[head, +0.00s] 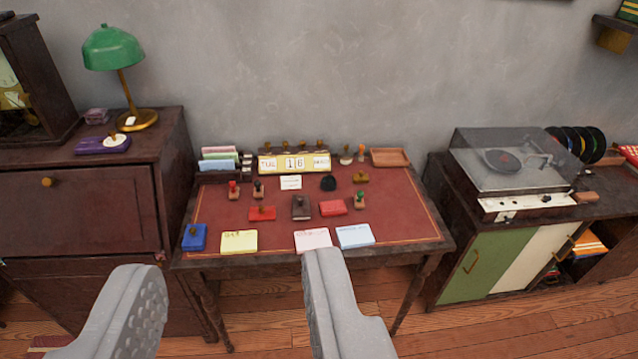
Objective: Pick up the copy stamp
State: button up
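Several small stamps stand on the red-topped desk (400,215). One has a red handle (233,190), one a dark handle (258,189) and one a green handle (360,200). Two more upright stamp-like pieces, one pale (346,155) and one orange (361,153), stand at the back. Labels are too small to read, so I cannot tell which is the copy stamp. My gripper (234,266) is open and empty, its fingers wide apart in front of the desk, short of the stamps in the picture.
Ink pads, such as a blue one (194,237), and note cards (239,242) lie along the front. A yellow calendar (294,163) stands at the back. A dark cabinet with a green lamp (112,47) is left; a record player (513,160) is right.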

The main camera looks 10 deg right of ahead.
aim_at(359, 205)
jog(key=u, duration=0.1)
jog(key=i, duration=1.3)
jog(key=z, duration=0.8)
jog(key=i, duration=0.7)
jog(key=z, duration=0.4)
jog(key=k, duration=0.9)
jog(key=z, duration=0.2)
jog(key=i, duration=0.95)
jog(key=u, duration=0.1)
